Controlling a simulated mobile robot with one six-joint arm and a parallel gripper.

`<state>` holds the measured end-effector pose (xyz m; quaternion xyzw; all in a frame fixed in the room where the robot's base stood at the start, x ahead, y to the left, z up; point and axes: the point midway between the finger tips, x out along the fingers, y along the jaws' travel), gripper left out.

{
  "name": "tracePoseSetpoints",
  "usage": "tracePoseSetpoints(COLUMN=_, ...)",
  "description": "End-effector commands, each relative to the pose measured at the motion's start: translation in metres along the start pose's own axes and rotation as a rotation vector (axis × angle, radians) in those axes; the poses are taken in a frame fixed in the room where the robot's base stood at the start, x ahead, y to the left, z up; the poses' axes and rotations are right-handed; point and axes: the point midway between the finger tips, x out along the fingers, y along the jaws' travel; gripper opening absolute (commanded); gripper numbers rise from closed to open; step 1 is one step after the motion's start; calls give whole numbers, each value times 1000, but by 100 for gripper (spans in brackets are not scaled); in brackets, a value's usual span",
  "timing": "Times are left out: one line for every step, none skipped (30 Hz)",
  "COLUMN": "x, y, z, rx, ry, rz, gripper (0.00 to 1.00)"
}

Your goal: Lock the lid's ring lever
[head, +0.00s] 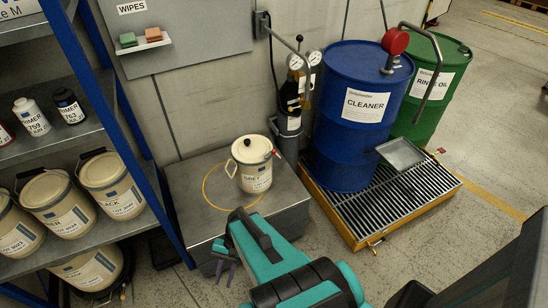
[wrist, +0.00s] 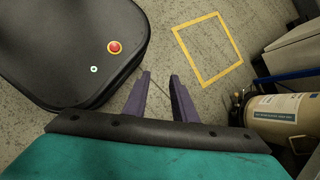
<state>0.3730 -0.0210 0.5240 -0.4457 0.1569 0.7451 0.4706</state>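A cream can labelled GREY (head: 255,178) stands upright on the grey metal bench (head: 190,200). Its pale lid (head: 252,149) is on top, with a small black knob. A red-tipped ring lever (head: 271,154) shows at the right of the rim; I cannot tell whether it is fully closed. My gripper (head: 225,265) is low in front of the bench, apart from the can. In the wrist view my gripper's purple fingers (wrist: 160,76) are spread with nothing between them. The can does not show in the wrist view.
A blue CLEANER drum (head: 360,120) and a green drum (head: 428,90) stand on a yellow-edged grate (head: 400,205) at right. A blue-framed shelf (head: 105,85) with pails is at left. A yellow floor square (wrist: 228,70) is clear. The bench is free around the can.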

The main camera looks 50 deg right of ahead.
Motion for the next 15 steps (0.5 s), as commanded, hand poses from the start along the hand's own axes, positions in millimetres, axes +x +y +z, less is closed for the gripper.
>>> tracePoseSetpoints(x=-6, y=-3, z=-8, rx=55, ry=-2, rz=-51, gripper=25)
tracePoseSetpoints(x=-10, y=-6, z=-11, rx=89, ry=-4, rz=-81, gripper=25)
tracePoseSetpoints(x=-15, y=-9, z=-16, rx=131, ry=-9, rz=-122, gripper=25)
tracePoseSetpoints(x=-19, y=-11, z=-19, rx=164, ry=-12, rz=-152, gripper=25)
tracePoseSetpoints(x=-24, y=-13, z=-23, rx=196, ry=-15, rz=-182, gripper=25)
tracePoseSetpoints(x=-30, y=-16, z=-28, rx=239, ry=-21, rz=-223, gripper=25)
tracePoseSetpoints(x=-36, y=-18, z=-31, rx=269, ry=-25, rz=-254, gripper=25)
tracePoseSetpoints(x=-41, y=-19, z=-35, rx=301, ry=-29, rz=-285, gripper=25)
tracePoseSetpoints(x=-48, y=-21, z=-41, rx=341, ry=-35, rz=-326, gripper=25)
tracePoseSetpoints(x=-54, y=-22, z=-45, rx=372, ry=-40, rz=-357, gripper=25)
tracePoseSetpoints(x=-60, y=-24, z=-49, rx=402, ry=-45, rz=-389, gripper=25)
tracePoseSetpoints(x=-68, y=-25, z=-55, rx=442, ry=-52, rz=-431, gripper=25)
tracePoseSetpoints(x=-74, y=-26, z=-59, rx=471, ry=-58, rz=-462, gripper=25)
tracePoseSetpoints(x=-81, y=-26, z=-63, rx=500, ry=-64, rz=-493, gripper=25)
tracePoseSetpoints(x=-90, y=-26, z=-69, rx=539, ry=-72, rz=-535, gripper=25)
